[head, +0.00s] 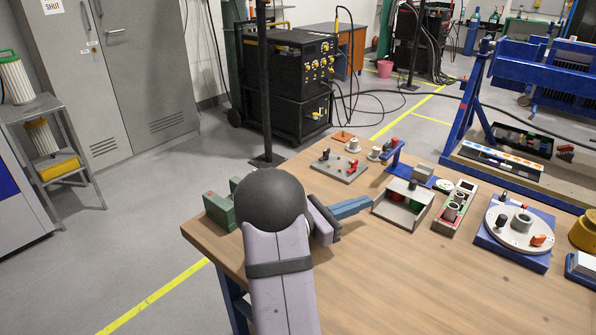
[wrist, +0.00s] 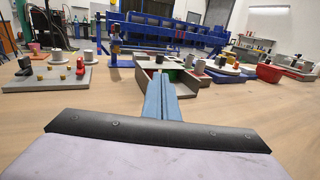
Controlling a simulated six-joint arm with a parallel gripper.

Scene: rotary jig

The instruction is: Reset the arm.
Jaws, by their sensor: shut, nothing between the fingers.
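My gripper (head: 368,203) is shut and empty, its blue fingers pressed together above the left part of the wooden table (head: 400,285). In the wrist view the closed fingers (wrist: 155,80) point ahead toward an open grey box with red and green compartments (wrist: 190,84). In the head view this box (head: 390,212) is just right of the fingertips; I cannot tell the exact gap. The rotary jig, a pale round disc on a blue base (head: 508,258), sits farther right with a grey cylinder and an orange piece on it.
A grey pegged plate (head: 339,172) is at the back, beside a blue stand (head: 396,160). A red-edged tray with cylinders (head: 455,208) lies between box and jig. A green block (head: 220,213) is by the left table edge, behind my arm. The front of the table is bare.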

